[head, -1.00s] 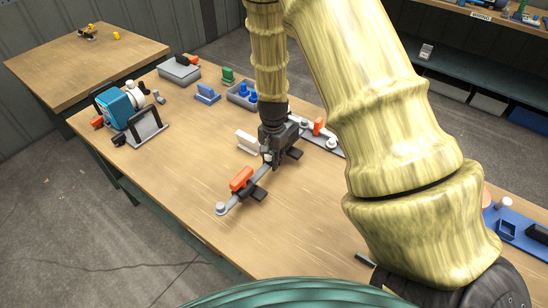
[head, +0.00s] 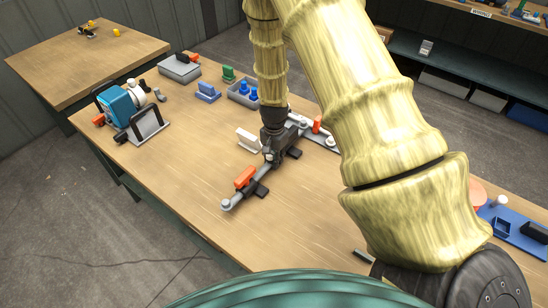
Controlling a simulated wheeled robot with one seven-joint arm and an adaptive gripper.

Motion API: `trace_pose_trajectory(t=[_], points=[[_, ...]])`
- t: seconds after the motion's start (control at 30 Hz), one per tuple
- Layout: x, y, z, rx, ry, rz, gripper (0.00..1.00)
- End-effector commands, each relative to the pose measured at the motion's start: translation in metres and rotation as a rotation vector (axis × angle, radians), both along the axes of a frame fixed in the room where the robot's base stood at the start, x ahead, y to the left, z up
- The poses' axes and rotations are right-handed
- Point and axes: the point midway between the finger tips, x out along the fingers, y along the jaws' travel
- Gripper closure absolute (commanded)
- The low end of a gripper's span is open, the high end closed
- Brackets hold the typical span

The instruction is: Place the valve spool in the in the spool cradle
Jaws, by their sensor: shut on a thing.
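The valve spool, as I take it, is the long grey pipe piece (head: 233,197) with a round flanged end and an orange handle (head: 245,177). It lies slantwise on or just above the middle of the wooden table. My gripper (head: 270,156) points down and is shut on it near its middle, partly hiding it. Two dark blocks (head: 262,191) (head: 294,153) show at its right side; they may be parts of the spool cradle, but I cannot tell for sure. Whether the spool rests on them is unclear.
A white block (head: 248,139) stands just left of my gripper. Another grey piece with an orange handle (head: 317,125) lies behind right. A blue pump (head: 118,106) stands at the left; a bin with blue parts (head: 241,97) is behind. The table's front left is clear.

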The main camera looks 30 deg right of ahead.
Motion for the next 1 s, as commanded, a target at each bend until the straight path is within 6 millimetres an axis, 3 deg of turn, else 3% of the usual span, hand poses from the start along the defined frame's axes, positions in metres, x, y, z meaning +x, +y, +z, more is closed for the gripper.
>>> trace_pose_trajectory(t=[0.17, 0.2, 0.3, 0.73, 1.0], points=[[0.000, 0.000, -0.002, 0.000, 0.000, 0.000, 1.00], [0.000, 0.000, -0.003, 0.000, 0.000, 0.000, 0.74], [0.000, 0.000, -0.002, 0.000, 0.000, 0.000, 0.57], [0.000, 0.000, 0.002, 0.000, 0.000, 0.000, 0.57], [0.001, 0.001, 0.032, 0.000, -0.002, 0.000, 0.57]])
